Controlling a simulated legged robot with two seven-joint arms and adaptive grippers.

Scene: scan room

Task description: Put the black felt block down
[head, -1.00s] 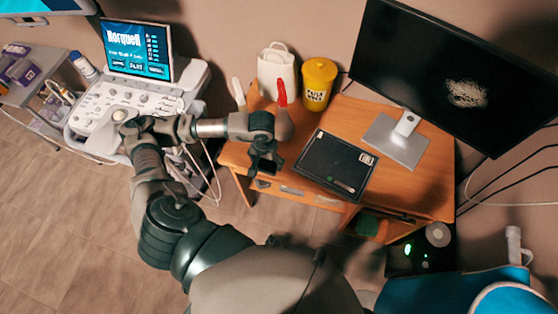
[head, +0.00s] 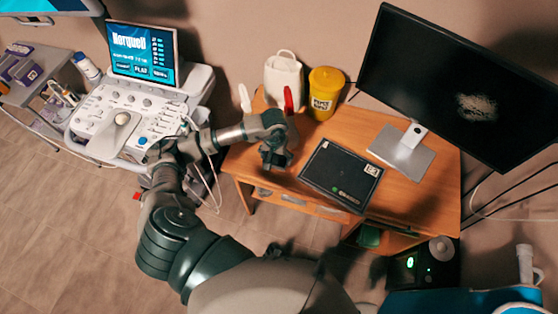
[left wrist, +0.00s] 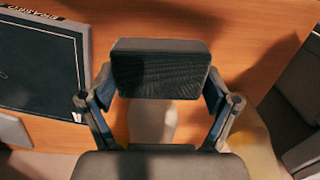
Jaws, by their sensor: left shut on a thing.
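My left gripper (head: 275,152) is over the left part of the wooden desk (head: 420,192), just left of a black tablet-like device (head: 341,176). In the left wrist view the left gripper (left wrist: 160,88) is shut on the black felt block (left wrist: 160,68), with one finger at each end of it. The wooden desktop shows behind the block. I cannot tell whether the block touches the desk. In the head view the block is hard to make out against the dark gripper. My right gripper is in neither view.
Behind the gripper stand a red-tipped bottle (head: 288,100), a white container (head: 283,78) and a yellow bin (head: 325,92). A monitor (head: 460,80) stands at the right. An ultrasound console (head: 140,115) is left of the desk. Bare desk lies right of the device.

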